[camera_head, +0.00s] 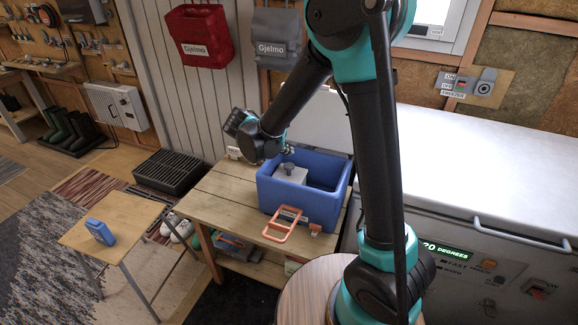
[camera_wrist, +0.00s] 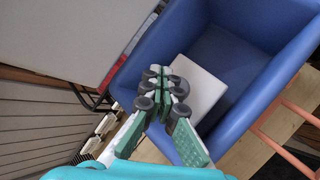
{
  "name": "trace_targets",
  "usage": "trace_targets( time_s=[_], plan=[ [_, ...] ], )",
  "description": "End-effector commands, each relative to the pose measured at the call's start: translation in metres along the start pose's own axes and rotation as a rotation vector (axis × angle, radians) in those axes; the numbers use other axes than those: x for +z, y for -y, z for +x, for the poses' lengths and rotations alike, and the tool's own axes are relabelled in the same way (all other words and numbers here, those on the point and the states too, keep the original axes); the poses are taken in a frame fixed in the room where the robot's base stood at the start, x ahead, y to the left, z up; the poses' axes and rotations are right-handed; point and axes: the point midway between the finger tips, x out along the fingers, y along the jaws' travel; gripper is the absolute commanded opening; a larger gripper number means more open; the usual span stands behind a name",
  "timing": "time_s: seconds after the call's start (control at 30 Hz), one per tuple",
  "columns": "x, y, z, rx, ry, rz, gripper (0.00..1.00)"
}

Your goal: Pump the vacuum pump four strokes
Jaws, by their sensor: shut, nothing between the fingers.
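A pale box with a dark knob on top (camera_head: 290,174), which looks like the vacuum pump, stands inside a blue bin (camera_head: 272,198) on the wooden bench. In the wrist view, the pale box (camera_wrist: 207,86) lies behind my fingers, and its knob cannot be made out. My gripper (camera_head: 287,150) is above the box, near the bin's back left side. The gripper also shows in the wrist view (camera_wrist: 172,82), with its green and dark fingers together and nothing between them. Whether the fingertips touch the knob cannot be told.
An orange handle (camera_head: 284,224) sticks out at the bin's front. A white chest freezer (camera_head: 480,180) stands right of the bench (camera_head: 215,195). A small table (camera_head: 125,215) with a blue object (camera_head: 100,231) is at the left. The bench top left of the bin is clear.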

Motion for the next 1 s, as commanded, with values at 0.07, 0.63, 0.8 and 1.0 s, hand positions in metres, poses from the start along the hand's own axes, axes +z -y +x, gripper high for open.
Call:
trace_targets(
  time_s=[0.07, 0.63, 0.8, 1.0],
  plan=[
    [-0.005, 0.005, 0.007, 0.0, 0.0, 0.0, 0.0],
    [-0.017, 0.017, 0.023, 0.0, 0.0, 0.0, 0.0],
    [-0.017, 0.017, 0.023, 0.0, 0.0, 0.0, 0.0],
    [-0.017, 0.017, 0.023, 0.0, 0.0, 0.0, 0.0]
  ],
)
